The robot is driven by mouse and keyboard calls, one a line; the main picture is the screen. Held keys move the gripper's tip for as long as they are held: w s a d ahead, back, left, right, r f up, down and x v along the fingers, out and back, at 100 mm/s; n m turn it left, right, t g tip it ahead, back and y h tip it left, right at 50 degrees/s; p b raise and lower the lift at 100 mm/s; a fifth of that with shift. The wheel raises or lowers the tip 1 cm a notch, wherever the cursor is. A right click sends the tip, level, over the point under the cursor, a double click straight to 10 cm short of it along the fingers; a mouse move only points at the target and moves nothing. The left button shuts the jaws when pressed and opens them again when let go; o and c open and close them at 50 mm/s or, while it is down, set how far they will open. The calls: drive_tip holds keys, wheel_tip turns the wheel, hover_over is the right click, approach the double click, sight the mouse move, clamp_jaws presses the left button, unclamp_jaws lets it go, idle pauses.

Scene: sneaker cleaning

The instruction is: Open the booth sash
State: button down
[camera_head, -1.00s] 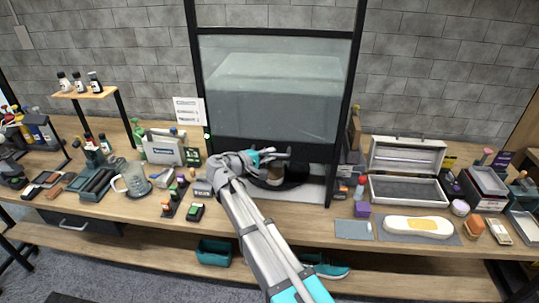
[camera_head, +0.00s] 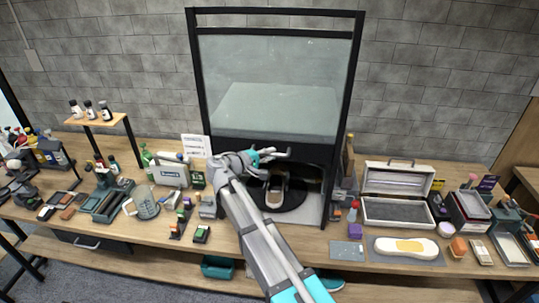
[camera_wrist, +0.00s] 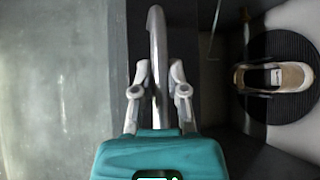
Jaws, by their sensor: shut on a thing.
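The booth (camera_head: 202,100) stands at the middle back of the bench, with a black frame. Its sash (camera_head: 290,70) is a cloudy glass panel with a dark lower band, and an opening shows below it. My gripper (camera_head: 272,155) is at the sash's lower edge, in front of the opening. In the wrist view my gripper (camera_wrist: 157,90) is shut on the grey curved sash handle (camera_wrist: 156,30), which runs between the fingers. Inside the booth a pale and brown sneaker (camera_head: 276,186) sits on a round black turntable (camera_head: 297,200); the sneaker also shows in the wrist view (camera_wrist: 290,76).
Right of the booth are an open silver case (camera_head: 400,212) and a white sole shape on a grey mat (camera_head: 425,260). Left are a glass jug (camera_head: 146,205), a white box (camera_head: 170,174) and small brushes. A bottle shelf (camera_head: 97,121) stands further left.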

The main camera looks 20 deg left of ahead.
drive_tip(key=shift+r+p, duration=0.75)
drive_tip(key=shift+r, duration=0.35)
drive_tip(key=c, duration=0.6)
unclamp_jaws()
drive_tip(key=shift+c, duration=0.2)
drive_tip(key=shift+f, duration=0.15)
wheel_tip(320, 180, down, 29)
drive_tip(key=b, duration=2.9)
drive_tip(key=p+v, duration=0.2)
drive_tip(key=v, duration=1.1)
drive_tip(key=shift+s, duration=0.3)
